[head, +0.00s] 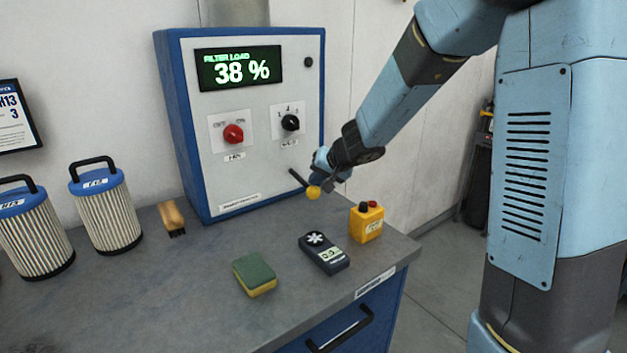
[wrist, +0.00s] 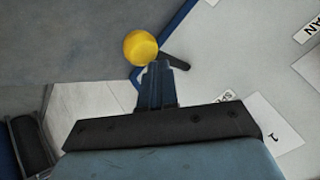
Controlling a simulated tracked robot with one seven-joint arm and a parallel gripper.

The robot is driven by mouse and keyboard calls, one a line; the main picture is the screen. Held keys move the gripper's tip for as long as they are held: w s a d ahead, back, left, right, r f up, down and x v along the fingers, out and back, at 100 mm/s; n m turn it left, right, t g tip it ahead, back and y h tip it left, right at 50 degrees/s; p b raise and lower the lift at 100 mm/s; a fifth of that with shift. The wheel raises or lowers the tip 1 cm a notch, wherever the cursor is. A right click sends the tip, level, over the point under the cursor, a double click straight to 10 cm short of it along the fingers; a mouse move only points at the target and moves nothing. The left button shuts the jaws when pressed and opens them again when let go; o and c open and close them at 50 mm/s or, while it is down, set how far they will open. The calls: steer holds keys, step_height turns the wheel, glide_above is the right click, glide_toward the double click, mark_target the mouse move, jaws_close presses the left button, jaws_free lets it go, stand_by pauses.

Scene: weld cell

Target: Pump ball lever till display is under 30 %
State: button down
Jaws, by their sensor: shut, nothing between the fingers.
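The display (head: 239,68) on the blue-and-grey filter unit (head: 262,165) reads "FILTER LOAD 38 %" in green. The lever, a dark rod with a yellow ball (head: 313,192) at its end, sticks out low on the right of the unit's front and tilts down toward the bench. The yellow ball also shows in the wrist view (wrist: 140,47), with part of the dark rod beside it. My gripper (head: 322,178) is shut and empty, right at the ball. In the wrist view its fingertips (wrist: 158,66) are just below the ball; I cannot tell whether they touch it.
A red knob (head: 233,133) and a black knob (head: 290,122) are on the panel. On the bench (head: 200,290) are a yellow button box (head: 366,222), a dark meter (head: 324,253), a sponge (head: 254,273), a brush (head: 172,217) and filter cartridges (head: 106,210). The front left of the bench is clear.

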steer(key=shift+f, duration=0.85)
stand_by(1.0)
steer(key=shift+r, duration=0.15)
stand_by(0.3)
steer(key=shift+r, duration=2.55)
steer(key=shift+r, duration=0.1)
steer(key=shift+r, duration=2.4)
